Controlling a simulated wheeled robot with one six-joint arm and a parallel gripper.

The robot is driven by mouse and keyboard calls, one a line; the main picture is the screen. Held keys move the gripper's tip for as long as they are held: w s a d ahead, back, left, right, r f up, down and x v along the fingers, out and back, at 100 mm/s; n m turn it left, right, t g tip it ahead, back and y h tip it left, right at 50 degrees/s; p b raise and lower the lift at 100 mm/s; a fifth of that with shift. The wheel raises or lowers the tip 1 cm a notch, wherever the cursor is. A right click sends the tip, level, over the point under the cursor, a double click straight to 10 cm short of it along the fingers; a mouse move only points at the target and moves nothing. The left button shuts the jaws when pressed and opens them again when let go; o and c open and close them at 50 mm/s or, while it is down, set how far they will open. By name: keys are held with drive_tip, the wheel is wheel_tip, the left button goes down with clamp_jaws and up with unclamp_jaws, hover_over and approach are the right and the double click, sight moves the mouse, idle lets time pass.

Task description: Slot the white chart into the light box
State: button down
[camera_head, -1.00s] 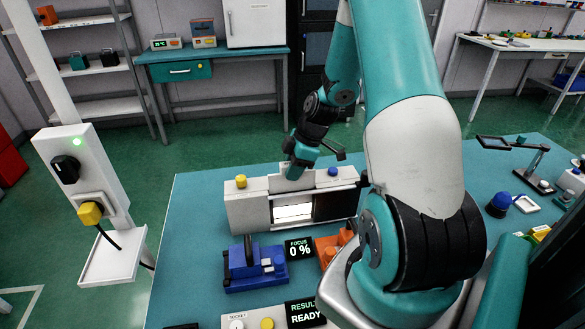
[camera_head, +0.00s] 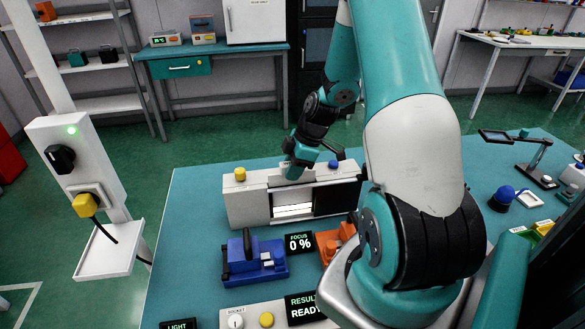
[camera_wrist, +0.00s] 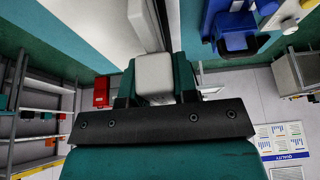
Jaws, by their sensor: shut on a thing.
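The light box (camera_head: 246,205) is a pale grey housing on the teal table, with a yellow button and a blue button on top. A bright lit window (camera_head: 292,211) opens in its front, next to a dark panel. My gripper (camera_head: 299,163) points down at the top middle of the box. It is shut on the white chart (camera_head: 289,174), of which only a small pale part shows at the box top. How deep the chart sits is hidden. In the wrist view a pale grey block (camera_wrist: 154,74) is clamped between both fingers.
A blue device (camera_head: 254,262) and an orange device (camera_head: 336,246) stand in front of the box, with a "FOCUS 0 %" display (camera_head: 299,243) between them. A "RESULT READY" display (camera_head: 304,307) is nearer. The table's left part is clear.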

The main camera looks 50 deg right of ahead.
drive_tip(key=shift+f+b, duration=0.6)
drive_tip(key=shift+f, duration=0.2)
drive_tip(key=c, duration=0.8)
unclamp_jaws()
drive_tip(key=shift+r, duration=0.1)
drive_tip(key=b+v, duration=0.2)
drive_tip(key=v, duration=1.5)
drive_tip(key=shift+d+r, duration=0.1)
